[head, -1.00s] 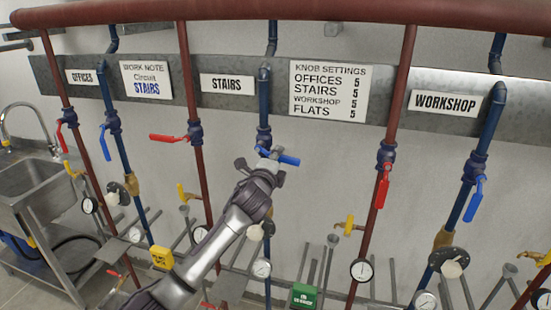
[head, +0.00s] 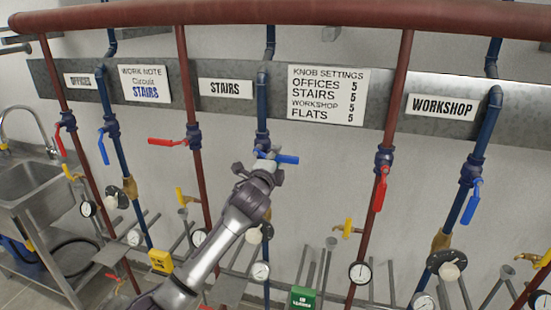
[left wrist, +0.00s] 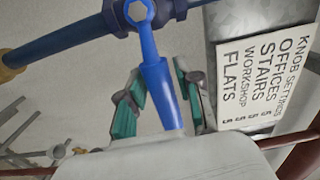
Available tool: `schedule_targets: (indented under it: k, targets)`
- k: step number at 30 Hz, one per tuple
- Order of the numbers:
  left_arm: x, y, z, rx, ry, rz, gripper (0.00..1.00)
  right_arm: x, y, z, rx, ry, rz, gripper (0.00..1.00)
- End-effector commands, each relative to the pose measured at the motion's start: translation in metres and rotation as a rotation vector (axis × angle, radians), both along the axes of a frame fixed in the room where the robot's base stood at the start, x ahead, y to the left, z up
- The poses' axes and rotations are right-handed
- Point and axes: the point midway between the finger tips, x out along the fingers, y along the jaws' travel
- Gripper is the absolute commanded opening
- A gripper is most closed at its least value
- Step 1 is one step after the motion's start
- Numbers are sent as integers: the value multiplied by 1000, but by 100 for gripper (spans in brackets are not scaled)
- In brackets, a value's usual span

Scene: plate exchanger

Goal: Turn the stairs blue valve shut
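The stairs blue valve handle (head: 287,159) is on the blue pipe (head: 263,110) below the STAIRS sign (head: 225,87). It points right, about crosswise to the pipe. My left gripper (head: 259,168) is in front of the valve and overlaps part of it in the head view. In the left wrist view, the blue handle (left wrist: 158,85) runs down from its nut between the two teal-padded fingers of my left gripper (left wrist: 158,97). The fingers are spread, with a visible gap on each side of the handle. My right gripper is not in view.
A red-handled valve (head: 170,142) sits on the red pipe to the left. Another red handle (head: 380,190) and a blue handle (head: 471,205) hang on pipes to the right. Gauges and yellow taps are below. Bare wall shows right of the stairs valve.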

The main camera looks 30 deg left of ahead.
Motion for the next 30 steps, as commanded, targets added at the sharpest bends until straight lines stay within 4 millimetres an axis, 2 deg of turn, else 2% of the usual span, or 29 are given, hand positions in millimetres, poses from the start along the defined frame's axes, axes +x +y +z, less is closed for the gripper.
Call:
schedule_targets:
  k: [2, 10, 14, 17, 24, 30]
  targets:
    - [0, 0, 0, 2, -1, 0, 51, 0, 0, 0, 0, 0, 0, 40]
    - [0, 0, 0, 6, 0, 0, 51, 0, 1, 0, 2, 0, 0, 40]
    - [-8, -2, 0, 6, 0, 0, 51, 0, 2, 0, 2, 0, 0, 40]
    - [-23, -5, 0, 7, 0, -1, 51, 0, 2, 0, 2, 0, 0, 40]
    - [-74, -18, -1, 6, 2, -1, 51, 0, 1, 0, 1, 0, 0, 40]
    - [-105, -25, -1, 5, 1, 0, 51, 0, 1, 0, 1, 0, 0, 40]
